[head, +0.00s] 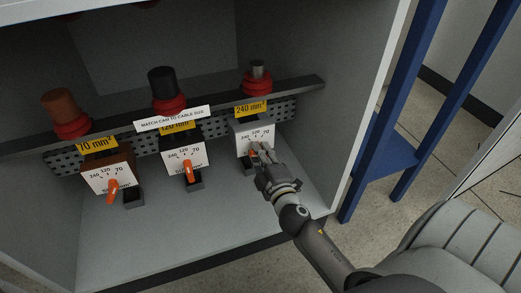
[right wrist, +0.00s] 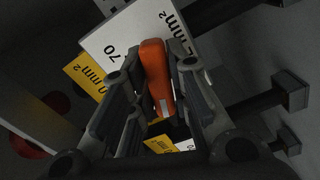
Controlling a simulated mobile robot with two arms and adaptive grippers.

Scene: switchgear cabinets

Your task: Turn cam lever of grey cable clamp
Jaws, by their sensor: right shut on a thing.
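The grey cable clamp (head: 243,139) is the rightmost of three clamps in the cabinet, under a yellow 240 mm² label (head: 251,108). Its white dial plate (head: 262,134) shows 240, 120 and 70. My right gripper (head: 262,158) is at the front of this clamp. In the right wrist view the orange cam lever (right wrist: 156,72) lies between the two fingers, and the gripper is shut on it. The fingers hide most of the lever in the head view. The plate's 70 mark shows beside the lever in the wrist view. My left gripper is not in view.
The brown clamp (head: 122,158) with its orange lever (head: 112,190) is at left. The black clamp's dial plate (head: 184,157) is in the middle, its orange lever (head: 189,171) pointing down. A perforated rail (head: 215,122) runs behind them. The cabinet floor (head: 190,235) in front is clear.

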